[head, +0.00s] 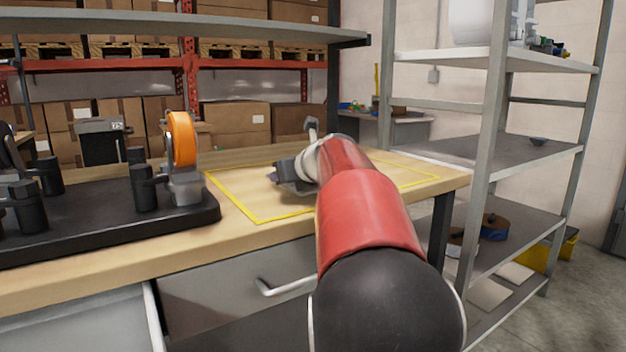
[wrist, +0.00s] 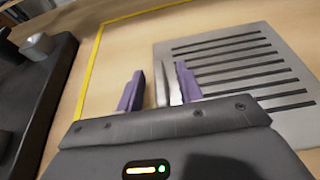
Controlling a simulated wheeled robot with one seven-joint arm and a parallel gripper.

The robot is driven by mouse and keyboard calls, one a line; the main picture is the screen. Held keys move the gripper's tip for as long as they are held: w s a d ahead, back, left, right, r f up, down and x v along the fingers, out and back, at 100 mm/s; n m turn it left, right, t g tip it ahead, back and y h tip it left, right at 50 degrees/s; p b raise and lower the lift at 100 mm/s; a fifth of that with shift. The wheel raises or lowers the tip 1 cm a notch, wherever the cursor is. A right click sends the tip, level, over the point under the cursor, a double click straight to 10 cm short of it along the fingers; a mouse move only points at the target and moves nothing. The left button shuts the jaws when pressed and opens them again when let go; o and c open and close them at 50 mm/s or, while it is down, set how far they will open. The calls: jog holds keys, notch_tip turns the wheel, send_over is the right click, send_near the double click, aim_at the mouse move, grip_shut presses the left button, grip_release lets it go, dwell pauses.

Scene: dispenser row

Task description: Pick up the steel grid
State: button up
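The steel grid (wrist: 235,68) is a flat grey plate with several dark parallel slots. It lies on the wooden bench at the right of the wrist view. My arm hides it in the head view. My gripper (wrist: 160,88) has its two purple fingers well apart, over the grid's left edge; it also shows low over the bench in the head view (head: 284,178). A pale grey upright piece (wrist: 168,88) shows between the fingers, close to the right one. I cannot tell whether it belongs to the grid or touches a finger.
A yellow outline (head: 232,196) marks the bench area around my gripper. A black base (head: 110,215) with dark posts and an orange tape roll (head: 181,139) stands to the left. A metal shelf rack (head: 497,120) stands close on the right.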

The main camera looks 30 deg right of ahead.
grip_shut()
jog(key=shift+r, duration=0.15)
